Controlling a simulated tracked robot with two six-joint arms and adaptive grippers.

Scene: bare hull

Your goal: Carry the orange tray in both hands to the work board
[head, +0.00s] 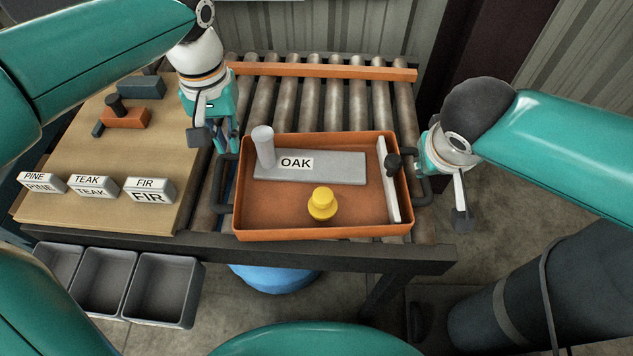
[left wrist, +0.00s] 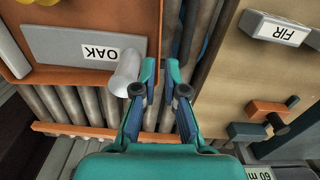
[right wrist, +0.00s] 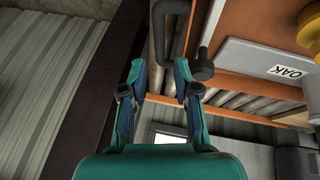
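The orange tray (head: 275,236) sits on the roller conveyor. It holds a grey plate labelled OAK (head: 335,172), a grey cylinder (head: 264,148), a yellow knobbed piece (head: 322,204) and a white bar (head: 388,180) with a black knob. Dark handles stick out at its left (head: 217,190) and right (head: 426,192) ends. My left gripper (left wrist: 162,68) is open and empty, close to the tray's left end. My right gripper (right wrist: 160,65) is open, its fingers pointing towards the right handle (right wrist: 172,45), which is not clasped. The tan work board (head: 70,140) lies left of the conveyor.
Blocks labelled PINE (head: 42,183), TEAK (head: 93,187) and FIR (head: 149,190) stand along the board's front. An orange clamp-like piece (head: 125,118) and a grey-blue block (head: 141,88) lie behind. Grey bins (head: 160,290) hang in front. An orange rail (head: 330,71) crosses the rollers behind the tray.

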